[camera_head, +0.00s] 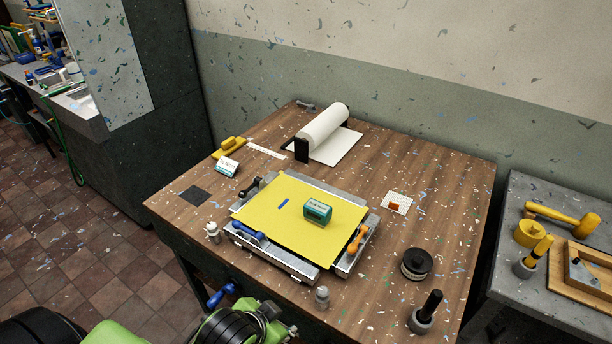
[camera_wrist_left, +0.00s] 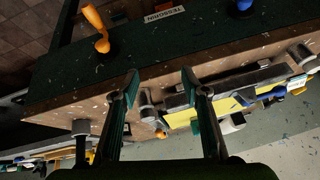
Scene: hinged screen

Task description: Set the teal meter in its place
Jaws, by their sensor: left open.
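The teal meter (camera_head: 318,212), a small box with a pale face, rests on the yellow sheet (camera_head: 270,222) of the hinged screen frame (camera_head: 285,260), right of a short blue strip (camera_head: 283,203). My left gripper (camera_head: 268,312) is low in the head view, in front of the table's near edge and apart from the meter. In the left wrist view its two fingers (camera_wrist_left: 160,85) are spread with nothing between them. My right gripper is not in view.
A dark square (camera_head: 195,195) lies on the table's left; a white card with an orange block (camera_head: 397,205) lies right. A paper roll (camera_head: 323,125) is at the back.

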